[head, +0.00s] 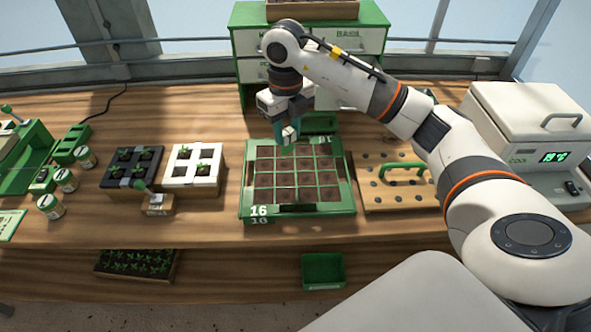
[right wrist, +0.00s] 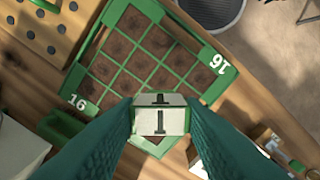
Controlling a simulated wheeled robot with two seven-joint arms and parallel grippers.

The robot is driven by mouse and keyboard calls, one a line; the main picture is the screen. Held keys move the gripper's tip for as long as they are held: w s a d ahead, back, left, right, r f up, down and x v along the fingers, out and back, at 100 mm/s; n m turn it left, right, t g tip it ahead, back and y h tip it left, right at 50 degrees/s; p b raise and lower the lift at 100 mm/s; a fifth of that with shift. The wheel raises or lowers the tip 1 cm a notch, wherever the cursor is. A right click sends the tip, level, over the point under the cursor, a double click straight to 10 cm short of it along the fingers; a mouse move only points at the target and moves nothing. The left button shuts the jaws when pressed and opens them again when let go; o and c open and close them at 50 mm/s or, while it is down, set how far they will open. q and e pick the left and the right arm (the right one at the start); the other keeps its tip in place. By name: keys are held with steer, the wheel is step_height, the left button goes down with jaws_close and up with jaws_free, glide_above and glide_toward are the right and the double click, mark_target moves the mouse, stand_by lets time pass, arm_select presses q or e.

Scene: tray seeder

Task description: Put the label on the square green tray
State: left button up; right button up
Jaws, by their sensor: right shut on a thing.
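The square green tray (head: 246,205) stands on the bench in the middle of the head view, with a grid of soil-filled cells and a white "16" on its front edge. It also shows in the right wrist view (right wrist: 212,88), tilted in the picture. My right gripper (head: 288,130) is above the tray's back edge, pointing down. Its teal fingers are shut on the label (right wrist: 160,121), a small white and green piece with a dark mark. The label (head: 289,136) looks held clear of the tray, though the exact height is hard to tell. My left gripper is not in view.
A wooden board with holes and a green handle (head: 405,172) lies right of the tray, beside a white machine (head: 530,110). A white seedling tray (head: 190,183) and a black one (head: 115,180) are to the left. A green drawer cabinet (head: 245,45) stands behind.

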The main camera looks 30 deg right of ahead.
steer(key=d+m, duration=0.2)
steer(key=m, duration=0.4)
steer(key=m+p, duration=0.2)
steer(key=p, duration=0.1)
glide_above(296, 171)
step_height(296, 171, down, 8)
steer(key=shift+s+a+f, duration=0.1)
steer(key=shift+a+f, duration=0.05)
steer(key=shift+f, duration=0.5)
steer(key=shift+f, duration=0.1)
steer(key=shift+f+b, duration=0.15)
steer(key=shift+b, duration=0.15)
steer(key=o, duration=1)
steer(key=shift+n, duration=0.3)
steer(key=shift+c, duration=0.2)
